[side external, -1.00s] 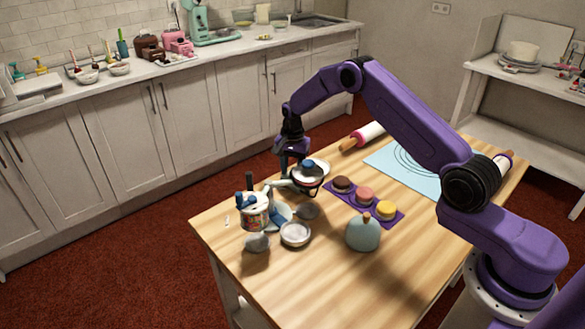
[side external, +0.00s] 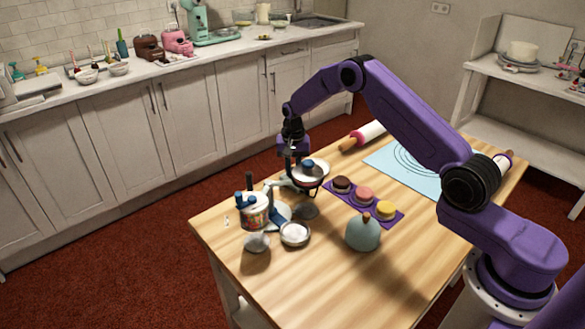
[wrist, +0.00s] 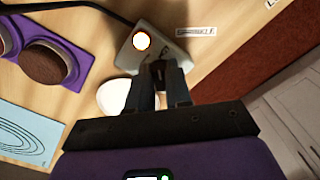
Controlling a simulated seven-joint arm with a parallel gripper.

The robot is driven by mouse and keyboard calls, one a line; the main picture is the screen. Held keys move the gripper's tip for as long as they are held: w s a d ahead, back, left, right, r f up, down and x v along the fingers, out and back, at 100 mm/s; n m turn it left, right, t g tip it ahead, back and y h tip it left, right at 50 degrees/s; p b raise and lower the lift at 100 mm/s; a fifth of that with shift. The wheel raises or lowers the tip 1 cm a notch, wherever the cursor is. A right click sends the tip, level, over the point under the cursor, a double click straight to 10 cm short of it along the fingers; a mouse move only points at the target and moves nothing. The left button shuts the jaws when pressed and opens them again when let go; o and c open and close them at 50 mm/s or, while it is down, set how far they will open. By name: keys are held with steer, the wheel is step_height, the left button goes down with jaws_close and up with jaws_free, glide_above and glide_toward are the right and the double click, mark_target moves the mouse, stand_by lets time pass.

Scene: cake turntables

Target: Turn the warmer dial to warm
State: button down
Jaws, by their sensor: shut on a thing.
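The warmer is a grey box (wrist: 160,45) in the wrist view, with a round glowing orange-white light (wrist: 141,41) on its top. My gripper (wrist: 159,76) reaches down to the box's near edge, its fingers close together on a small dark piece that I take to be the dial. The dial is mostly hidden between the fingertips, so its setting cannot be read.
A purple tray (side external: 378,222) holds three round cakes to the right. A pale blue mat (side external: 385,170) and rolling pin (side external: 363,135) lie behind. A teal domed object (side external: 363,232), a white bowl (side external: 295,234) and a tub (side external: 256,214) stand in front.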

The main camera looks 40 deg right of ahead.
steer(key=n, duration=0.4)
steer(key=shift+d+n, duration=0.15)
steer(key=shift+n, duration=0.15)
steer(key=shift+s+d+n, duration=0.1)
steer(key=shift+d+n, duration=0.05)
steer(key=shift+n, duration=1.55)
steer(key=c, duration=1)
jaws_free()
steer(key=shift+c, duration=0.2)
step_height(320, 180, up, 18)
steer(key=shift+f, duration=0.25)
